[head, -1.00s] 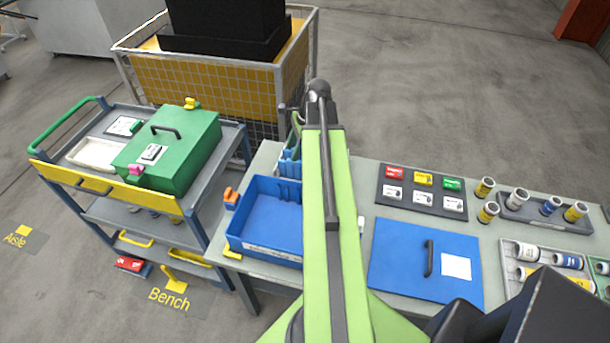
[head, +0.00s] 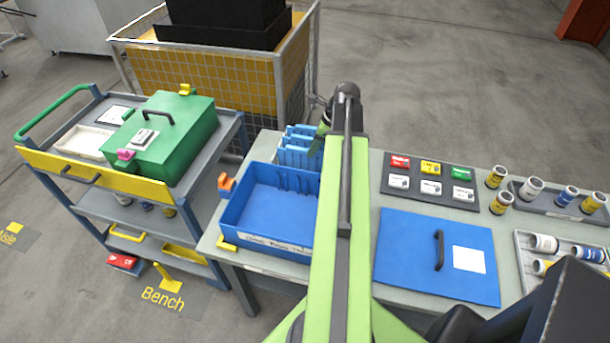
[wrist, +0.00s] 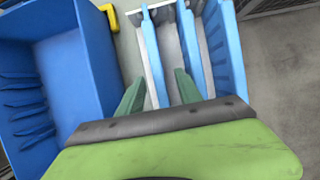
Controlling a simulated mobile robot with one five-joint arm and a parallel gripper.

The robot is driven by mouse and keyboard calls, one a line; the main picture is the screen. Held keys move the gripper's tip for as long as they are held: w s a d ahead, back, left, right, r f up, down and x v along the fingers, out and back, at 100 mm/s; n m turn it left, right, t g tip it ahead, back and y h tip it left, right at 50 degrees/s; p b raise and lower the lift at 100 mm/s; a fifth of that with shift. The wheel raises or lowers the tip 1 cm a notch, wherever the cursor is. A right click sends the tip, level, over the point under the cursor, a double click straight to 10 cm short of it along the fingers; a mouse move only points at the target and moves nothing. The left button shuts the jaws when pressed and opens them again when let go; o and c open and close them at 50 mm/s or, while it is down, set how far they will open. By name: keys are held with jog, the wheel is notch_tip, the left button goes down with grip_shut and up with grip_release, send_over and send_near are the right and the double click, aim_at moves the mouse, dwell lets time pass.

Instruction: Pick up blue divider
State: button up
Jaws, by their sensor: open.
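Several blue dividers (head: 298,150) stand upright side by side at the back of the bench, behind the blue bin. In the wrist view the blue dividers (wrist: 222,45) stand in a row at the upper middle and right. My gripper (wrist: 160,88) is open and empty, its two green fingers pointing at the near end of the dividers from above. The fingers are beside the left dividers; I cannot tell whether they touch. In the head view my arm hides part of the gripper and of the bench.
An open blue bin (head: 270,212) with slotted walls stands just in front of the dividers. A blue lid (head: 410,255) with a black handle lies to the right. A label board (head: 430,185) and several cans are farther right. A cart with a green box (head: 165,150) stands left; a mesh cage is behind.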

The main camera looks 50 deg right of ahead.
aim_at(307, 158)
jog(key=shift+b+x, duration=0.3)
jog(key=shift+x, duration=0.7)
jog(key=b+x, duration=0.4)
jog(key=x, duration=0.1)
jog(key=shift+s+a+f+b, duration=0.1)
jog(key=shift+s+b, duration=0.05)
jog(key=shift+b, duration=0.25)
grip_shut()
